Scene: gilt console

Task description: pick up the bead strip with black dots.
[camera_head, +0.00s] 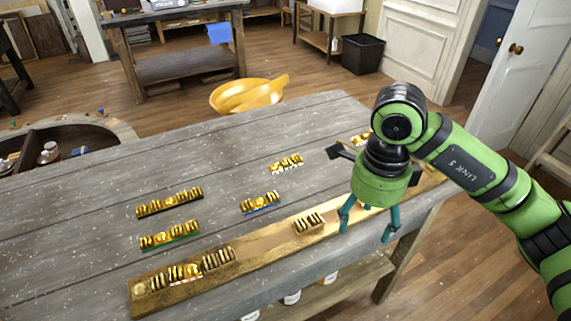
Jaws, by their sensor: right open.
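Several short strips of gold beads lie on the grey plank table (230,140). One has a black edge (169,202), one a green edge (169,236), one a blue edge (260,203) and one a pale edge (286,164). Another strip (361,138) is partly hidden behind my right arm. I cannot make out black dots on any of them. My right gripper (366,230) is open and points down at the right part of the long gilt board (270,242), apart from those strips. My left gripper is out of view.
The gilt board along the near edge carries bead groups at its left end (185,272) and middle (309,222). Bare table lies between the strips.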

